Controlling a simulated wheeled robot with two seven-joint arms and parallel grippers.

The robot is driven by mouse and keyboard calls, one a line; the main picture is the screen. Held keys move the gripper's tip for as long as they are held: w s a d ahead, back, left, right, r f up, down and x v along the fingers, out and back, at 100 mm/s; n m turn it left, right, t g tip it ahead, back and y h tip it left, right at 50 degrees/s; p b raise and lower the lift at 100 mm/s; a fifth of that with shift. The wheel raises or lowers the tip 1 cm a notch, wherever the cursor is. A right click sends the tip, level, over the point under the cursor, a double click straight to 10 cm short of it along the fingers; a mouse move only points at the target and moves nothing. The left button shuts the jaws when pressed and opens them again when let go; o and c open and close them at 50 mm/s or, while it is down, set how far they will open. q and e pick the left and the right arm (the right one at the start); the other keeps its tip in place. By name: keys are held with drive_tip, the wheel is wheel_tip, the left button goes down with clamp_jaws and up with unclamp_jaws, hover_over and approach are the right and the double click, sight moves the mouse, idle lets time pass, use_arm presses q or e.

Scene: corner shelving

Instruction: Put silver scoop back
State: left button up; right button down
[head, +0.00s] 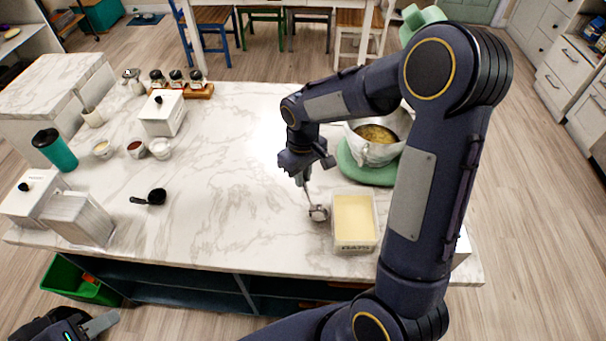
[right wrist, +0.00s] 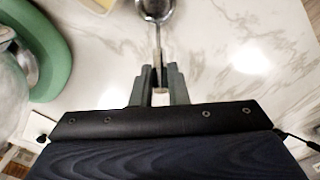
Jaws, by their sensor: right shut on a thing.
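The silver scoop (head: 318,212) hangs bowl-down from my right gripper (head: 304,181), just left of the oats container (head: 355,246). My right gripper is shut on the scoop's handle. In the right wrist view the scoop's round bowl (right wrist: 156,9) points away from the fingers (right wrist: 160,85), partly cut by the top edge. Whether the bowl touches the counter or the container, I cannot tell. My left gripper (head: 98,326) is low at the bottom left corner, beside the island and empty as far as I see; its opening is unclear.
A black scoop (head: 150,197), small bowls (head: 160,149), white canisters (head: 80,218) and a teal cup (head: 55,150) occupy the left. The marble counter's middle (head: 235,190) is clear.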

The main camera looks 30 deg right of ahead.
drive_tip(key=shift+f, duration=0.2)
drive_tip(key=c, duration=1.4)
unclamp_jaws()
drive_tip(key=shift+r, duration=0.1)
wheel_tip(320, 180, up, 11)
drive_tip(key=s+a+m+t+y, duration=0.1)
drive_tip(key=s+m+t+y, duration=0.1)
drive_tip(key=s, duration=0.8)
drive_tip(key=s+a+r+m+t+y, duration=0.1)
drive_tip(key=s+a+m+t, duration=0.1)
drive_tip(key=s, duration=0.8)
drive_tip(key=shift+s+a+r+m+t+y, duration=0.2)
drive_tip(key=shift+s+r+m+t+y, duration=0.15)
drive_tip(key=shift+t, duration=0.55)
